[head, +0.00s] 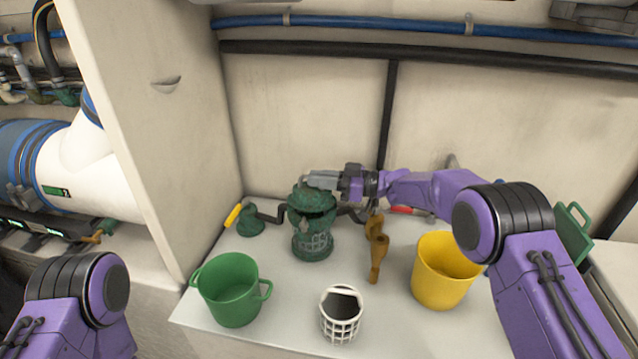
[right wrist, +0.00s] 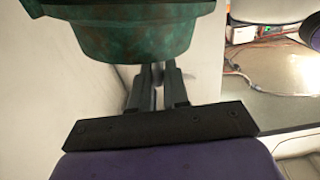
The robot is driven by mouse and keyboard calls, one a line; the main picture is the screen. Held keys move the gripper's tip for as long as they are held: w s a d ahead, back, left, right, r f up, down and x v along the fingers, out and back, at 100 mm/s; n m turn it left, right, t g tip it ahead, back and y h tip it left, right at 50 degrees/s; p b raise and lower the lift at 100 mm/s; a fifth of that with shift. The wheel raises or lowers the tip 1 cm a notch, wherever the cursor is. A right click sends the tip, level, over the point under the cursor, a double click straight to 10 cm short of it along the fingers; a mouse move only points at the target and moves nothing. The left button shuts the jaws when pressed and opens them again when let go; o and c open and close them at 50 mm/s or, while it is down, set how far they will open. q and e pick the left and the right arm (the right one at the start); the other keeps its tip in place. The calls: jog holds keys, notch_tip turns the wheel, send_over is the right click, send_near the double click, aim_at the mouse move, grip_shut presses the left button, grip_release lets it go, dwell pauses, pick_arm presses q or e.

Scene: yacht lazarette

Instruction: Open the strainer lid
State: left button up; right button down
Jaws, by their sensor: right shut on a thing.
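The strainer (head: 312,245) is a mottled green, bronze-like body with a mesh-like lower part, standing on the white bench. Its lid (head: 311,199) sits at the top, looking tilted, with a dark gap below it. My right gripper (head: 312,182) reaches in from the right and is shut at the lid's upper edge. In the right wrist view the fingers (right wrist: 158,75) are close together against a green patinated rounded part, most likely the lid; their tips are hidden behind it. My left gripper is out of view; only my left arm shows at lower left.
A green bucket (head: 231,290), a white basket (head: 341,316) and a yellow bucket (head: 443,272) stand in front. A brown tool (head: 377,252) lies right of the strainer. A yellow-handled valve (head: 248,219) is left. A wall panel (head: 150,120) bounds the left.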

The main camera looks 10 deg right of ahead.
jog(key=shift+w+d+r+m, duration=0.2)
jog(key=shift+w+r+m, duration=0.25)
jog(key=shift+w+m, duration=0.3)
jog(key=shift+w+d+r+m, duration=0.25)
jog(key=shift+w+m, duration=0.2)
jog(key=shift+m, duration=0.2)
jog(key=shift+w+m, duration=0.2)
jog(key=shift+m, duration=0.1)
jog(key=shift+w+d+r+b, duration=0.25)
jog(key=shift+w+r+b, duration=0.15)
jog(key=shift+w+b, duration=0.2)
jog(key=c, duration=1.3)
grip_release()
jog(key=shift+c, duration=0.2)
jog(key=shift+o, duration=0.7)
jog(key=shift+w+f, duration=0.1)
jog(key=shift+w, duration=0.05)
jog(key=shift+d, duration=0.1)
